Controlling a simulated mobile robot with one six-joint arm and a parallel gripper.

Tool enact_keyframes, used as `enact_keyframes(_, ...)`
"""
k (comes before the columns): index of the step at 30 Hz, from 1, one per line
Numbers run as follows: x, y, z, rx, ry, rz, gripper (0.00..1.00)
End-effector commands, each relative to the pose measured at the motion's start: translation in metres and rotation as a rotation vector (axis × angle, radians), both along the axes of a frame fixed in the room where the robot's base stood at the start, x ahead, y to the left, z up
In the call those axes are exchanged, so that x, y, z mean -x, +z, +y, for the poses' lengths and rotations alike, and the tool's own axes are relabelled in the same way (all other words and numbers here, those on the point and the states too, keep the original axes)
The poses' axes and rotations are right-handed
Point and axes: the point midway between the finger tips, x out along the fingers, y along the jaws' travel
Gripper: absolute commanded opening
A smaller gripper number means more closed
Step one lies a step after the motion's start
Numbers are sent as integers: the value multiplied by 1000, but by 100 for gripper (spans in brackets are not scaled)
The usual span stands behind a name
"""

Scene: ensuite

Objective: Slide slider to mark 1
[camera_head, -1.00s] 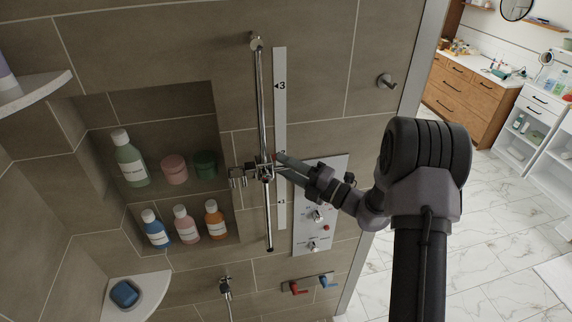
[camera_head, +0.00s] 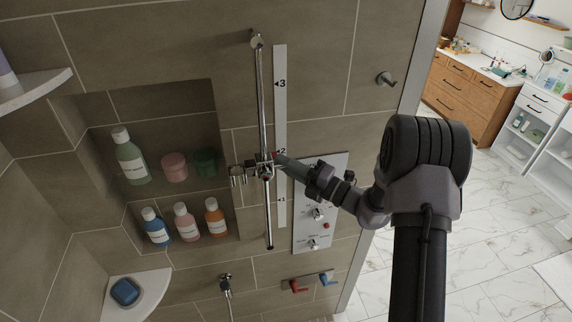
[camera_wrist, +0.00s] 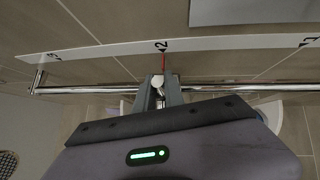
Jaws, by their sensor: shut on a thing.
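The slider (camera_head: 264,166) is a chrome bracket on the upright chrome rail (camera_head: 262,105), with a shower-holder part sticking out to its left. My gripper (camera_head: 277,161) reaches in from the right and is shut on the slider's small knob. In the wrist view my gripper's fingers (camera_wrist: 159,88) close around the pale knob (camera_wrist: 158,80) at the rail. A white strip (camera_head: 280,120) beside the rail carries marks 1, 2 and 3, with 1 lowest. A thin red pointer (camera_wrist: 163,62) lines up with mark 2 (camera_wrist: 162,45). Mark 1 (camera_head: 282,199) is below the gripper.
A control panel (camera_head: 330,170) with knobs is right of the strip, close under my arm. The niche (camera_head: 160,100) at left holds bottles and jars. A hook (camera_head: 386,80) is on the wall at upper right. The rail below the slider looks clear.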

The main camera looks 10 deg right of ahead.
Motion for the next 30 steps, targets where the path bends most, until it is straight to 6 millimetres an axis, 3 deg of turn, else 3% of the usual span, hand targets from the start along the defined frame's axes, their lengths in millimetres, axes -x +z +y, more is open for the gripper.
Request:
enact_keyframes(25, 0, 0, 0, -1, -2, -1, 0)
enact_keyframes(30, 0, -12, 0, -1, -1, 1, 0)
